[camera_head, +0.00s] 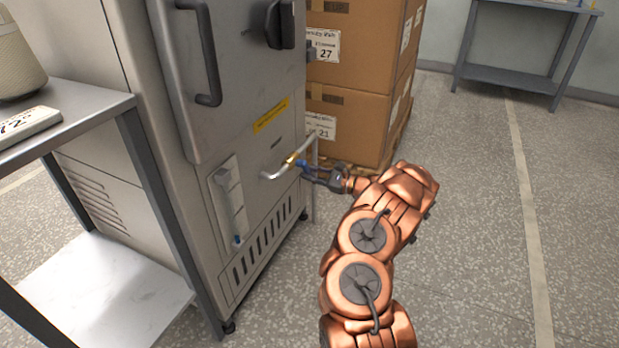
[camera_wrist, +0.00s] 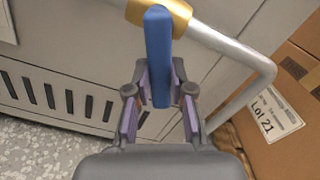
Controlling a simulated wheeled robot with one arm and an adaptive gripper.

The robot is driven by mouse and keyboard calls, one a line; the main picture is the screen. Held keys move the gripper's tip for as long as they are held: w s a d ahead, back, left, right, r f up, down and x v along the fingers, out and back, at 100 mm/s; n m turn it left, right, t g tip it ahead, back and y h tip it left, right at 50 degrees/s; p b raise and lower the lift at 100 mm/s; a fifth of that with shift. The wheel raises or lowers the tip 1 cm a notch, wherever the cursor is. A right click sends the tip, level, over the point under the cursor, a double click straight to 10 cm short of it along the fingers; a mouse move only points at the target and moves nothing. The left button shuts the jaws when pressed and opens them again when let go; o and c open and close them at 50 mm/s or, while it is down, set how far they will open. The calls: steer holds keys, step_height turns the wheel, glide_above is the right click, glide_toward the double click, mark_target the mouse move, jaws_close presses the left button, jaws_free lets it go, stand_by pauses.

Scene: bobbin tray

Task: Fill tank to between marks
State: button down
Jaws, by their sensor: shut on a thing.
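A tall grey metal cabinet (camera_head: 245,70) stands left of centre in the head view. Low on its front is a narrow vertical sight gauge (camera_head: 229,205) with a little blue at its bottom; its marks are too small to read. A bent pale pipe (camera_head: 274,175) with a brass valve body (camera_head: 292,160) runs beside it. The valve's blue lever (camera_wrist: 158,55) shows in the wrist view, pointing from the brass body towards me. My gripper (camera_head: 313,170) reaches it from the right; in the wrist view my gripper (camera_wrist: 158,108) is shut on the lever's near end.
Stacked cardboard boxes (camera_head: 350,85) on a pallet stand close behind and right of the valve. A metal table (camera_head: 70,110) with a lower shelf stands at the left. A bench (camera_head: 510,80) is far right. The floor at right is clear.

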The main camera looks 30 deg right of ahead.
steer(key=shift+w+d+r+n+b, duration=0.15)
steer(key=shift+d+n+b, duration=0.2)
steer(key=shift+n, duration=0.55)
steer(key=c, duration=1)
jaws_free()
steer(key=v, duration=1.2)
steer(key=shift+a, duration=0.1)
